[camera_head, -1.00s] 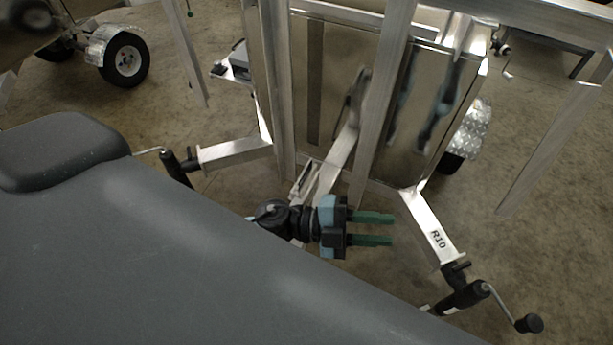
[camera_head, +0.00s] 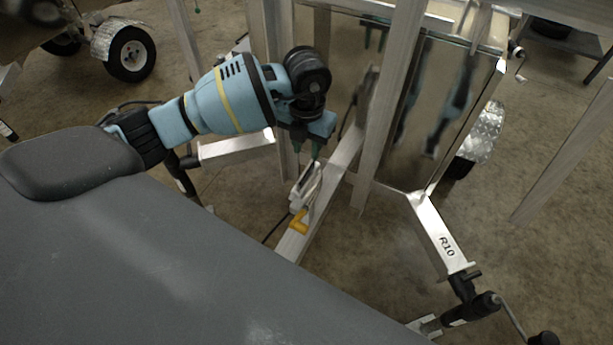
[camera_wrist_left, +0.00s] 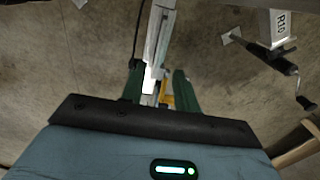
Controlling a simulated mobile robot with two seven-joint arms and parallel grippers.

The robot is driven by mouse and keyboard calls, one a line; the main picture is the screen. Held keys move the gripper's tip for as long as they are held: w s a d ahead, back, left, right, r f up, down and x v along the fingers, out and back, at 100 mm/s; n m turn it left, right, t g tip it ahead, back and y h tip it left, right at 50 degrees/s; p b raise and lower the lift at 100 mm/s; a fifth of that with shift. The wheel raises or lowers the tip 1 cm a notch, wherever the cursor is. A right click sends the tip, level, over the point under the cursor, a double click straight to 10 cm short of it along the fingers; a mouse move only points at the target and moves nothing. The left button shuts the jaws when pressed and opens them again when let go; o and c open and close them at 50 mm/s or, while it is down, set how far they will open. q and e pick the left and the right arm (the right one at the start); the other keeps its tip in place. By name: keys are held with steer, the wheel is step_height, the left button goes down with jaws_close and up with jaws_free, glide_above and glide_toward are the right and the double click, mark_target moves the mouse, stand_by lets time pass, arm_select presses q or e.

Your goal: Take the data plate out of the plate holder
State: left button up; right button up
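My left gripper (camera_head: 308,150) reaches in from the left and points down over the trailer's drawbar (camera_head: 335,165). Its green fingers are spread in the left wrist view (camera_wrist_left: 160,85). A narrow pale, light-coloured piece (camera_head: 306,186) on the drawbar, likely the plate holder with the data plate, sits just below the fingertips. In the left wrist view a bright white strip (camera_wrist_left: 149,80) shows between the fingers, nearer the left one; I cannot tell whether they touch. Holder and plate cannot be told apart clearly. My right gripper is not in view.
A yellow part (camera_head: 299,221) sits on the drawbar in front of the pale piece. Upright aluminium posts (camera_head: 388,100) and a shiny trailer panel (camera_head: 340,70) stand close behind the gripper. A frame arm marked R10 (camera_head: 435,232) and a jack handle (camera_head: 472,308) are at right.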

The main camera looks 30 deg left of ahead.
mark_target(306, 169)
arm_select(q)
steer(key=shift+w+a+f, duration=0.1)
steer(key=shift+w+f, duration=0.05)
steer(key=shift+f, duration=1.85)
steer(key=shift+w+a+f, duration=0.1)
steer(key=shift+f, duration=1.85)
jaws_close()
